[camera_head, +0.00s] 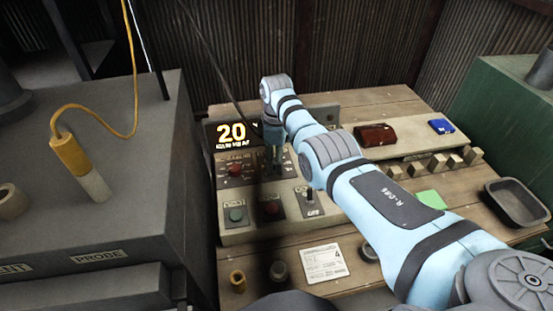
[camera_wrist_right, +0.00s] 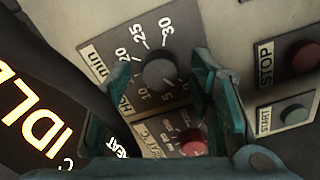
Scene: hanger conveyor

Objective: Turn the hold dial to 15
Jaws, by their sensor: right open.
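My right gripper (camera_head: 273,160) is over the control panel and points down. In the right wrist view its teal fingers are apart, one toward each side of the dial. I cannot tell whether they touch it. In the head view the gripper hides the dial. The display (camera_head: 231,134) shows 20, and the word IDLE shows on it in the right wrist view. My left gripper is not in view.
A red knob (camera_wrist_right: 193,142) on a °C scale sits close to the dial. A red STOP button (camera_wrist_right: 304,57) and green START button (camera_wrist_right: 295,114) are nearby. A lever (camera_head: 309,194) stands on the front panel. A grey cabinet (camera_head: 110,225) is at left.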

